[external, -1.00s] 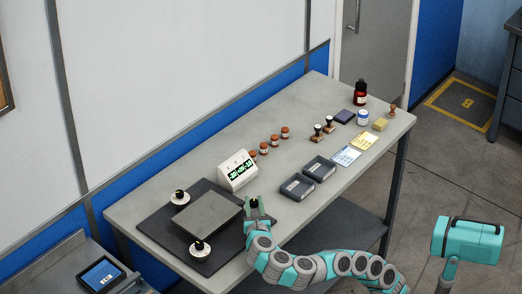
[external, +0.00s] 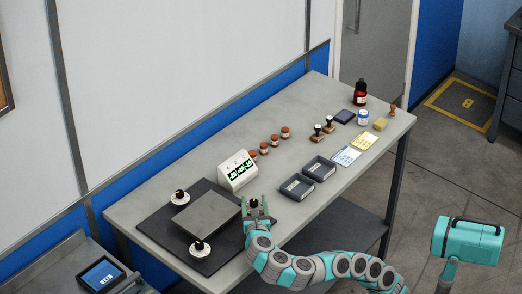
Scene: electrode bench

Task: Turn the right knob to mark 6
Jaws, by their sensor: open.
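A black knob (external: 253,203) stands at the right corner of the dark mat (external: 160,233), beside a grey plate (external: 208,219). My gripper (external: 254,204) is open at this knob, with one finger on each side of it. The fingers seem to stand apart from the knob. Its dial and marks are too small and too covered to read. Two more black knobs on white dials stand at the back left (external: 180,195) and the front (external: 200,246) of the mat.
A white display box (external: 237,171) with green digits, too small to read, stands close behind my gripper. Two dark trays (external: 297,187) lie to the right. Several brown-capped jars (external: 275,140), stamps (external: 317,131) and a red bottle (external: 360,94) stand farther back.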

